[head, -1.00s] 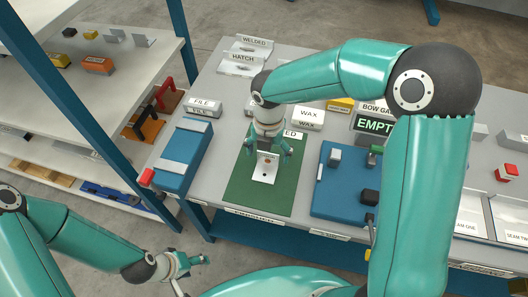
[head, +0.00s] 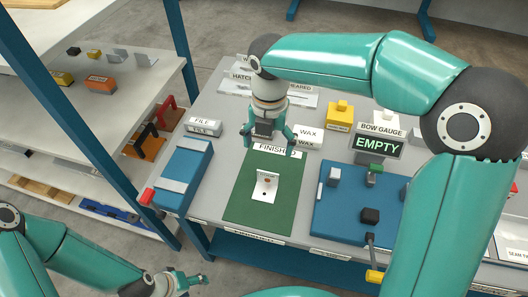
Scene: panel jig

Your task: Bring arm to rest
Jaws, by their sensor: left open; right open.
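My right gripper (head: 268,143) is open and empty. It hangs pointing down above the far edge of the green mat marked FINISHED (head: 240,207). A pale bent metal panel (head: 265,186) with a small reddish-brown spot rests on the mat, nearer than the gripper and apart from it. My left gripper (head: 195,281) is at the lower left, low in front of the table edge. It is open and empty, and small in the picture.
A blue block-like fixture (head: 182,178) stands left of the mat. A blue jig plate (head: 345,215) with clamps lies to its right, below an EMPTY sign (head: 376,146). WAX blocks (head: 309,135) stand behind the mat. A white shelf (head: 110,110) is at left.

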